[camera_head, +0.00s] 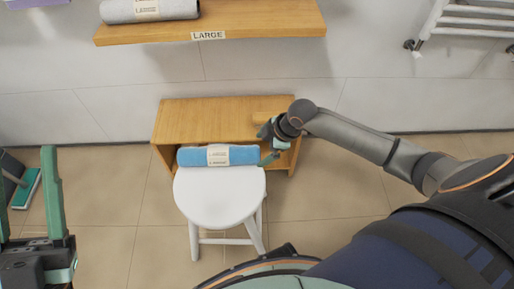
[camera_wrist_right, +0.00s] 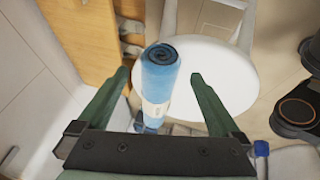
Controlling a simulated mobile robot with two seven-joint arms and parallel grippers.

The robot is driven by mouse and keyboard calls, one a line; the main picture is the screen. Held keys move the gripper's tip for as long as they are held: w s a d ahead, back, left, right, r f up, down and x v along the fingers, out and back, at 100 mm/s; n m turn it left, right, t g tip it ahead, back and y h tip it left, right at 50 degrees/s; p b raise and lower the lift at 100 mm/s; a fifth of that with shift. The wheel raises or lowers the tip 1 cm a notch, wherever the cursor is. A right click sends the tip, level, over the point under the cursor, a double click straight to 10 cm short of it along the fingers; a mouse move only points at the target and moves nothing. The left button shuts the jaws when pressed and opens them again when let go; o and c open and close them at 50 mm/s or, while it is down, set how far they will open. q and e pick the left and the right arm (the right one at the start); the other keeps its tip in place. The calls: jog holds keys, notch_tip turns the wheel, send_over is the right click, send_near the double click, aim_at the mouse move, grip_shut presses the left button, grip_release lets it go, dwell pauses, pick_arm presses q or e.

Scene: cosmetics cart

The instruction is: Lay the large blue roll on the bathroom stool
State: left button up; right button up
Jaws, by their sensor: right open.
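The large blue roll (camera_head: 240,155), with a pale label band, lies sideways along the back edge of the white round stool (camera_head: 220,195). It seems to rest on the seat; the exact contact is hard to see. In the right wrist view the roll (camera_wrist_right: 160,75) overlaps the edge of the stool seat (camera_wrist_right: 225,85). My right gripper (camera_head: 269,156) is at the roll's right end. In its wrist view my right gripper (camera_wrist_right: 158,80) has its fingers spread on either side of the roll, with gaps. My left gripper (camera_head: 28,185) is open and empty at the far left.
A wooden open cabinet (camera_head: 220,110) stands against the wall behind the stool. Above it is a wooden shelf (camera_head: 270,20) with a "LARGE" sign and a grey roll (camera_head: 180,9). A towel rail (camera_head: 465,22) is at upper right.

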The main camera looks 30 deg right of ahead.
jog(key=p+v, duration=0.2)
jog(key=v, duration=0.5)
jog(key=a+r+m+t+y, duration=0.35)
jog(key=a+r+t, duration=0.5)
jog(key=a, duration=0.35)
pick_arm(q)
jog(key=w+a+f+n+g+y, duration=0.1)
jog(key=w+f+n+y, duration=0.5)
jog(key=f+y, duration=0.1)
jog(key=shift+a+f+y, duration=0.15)
jog(key=shift+f+y, duration=0.25)
jog(key=shift+f, duration=0.3)
pick_arm(e)
jog(key=s+r+m+t, duration=0.1)
jog(key=s+r+t, duration=0.2)
jog(key=r, duration=0.5)
jog(key=s+r+m+t+y, duration=0.1)
jog(key=s+r+t, duration=0.2)
jog(key=r+t, duration=0.2)
notch_tip(320, 180, up, 4)
jog(key=shift+f+m, duration=0.2)
jog(key=shift+m, duration=0.15)
jog(key=shift+y, duration=0.25)
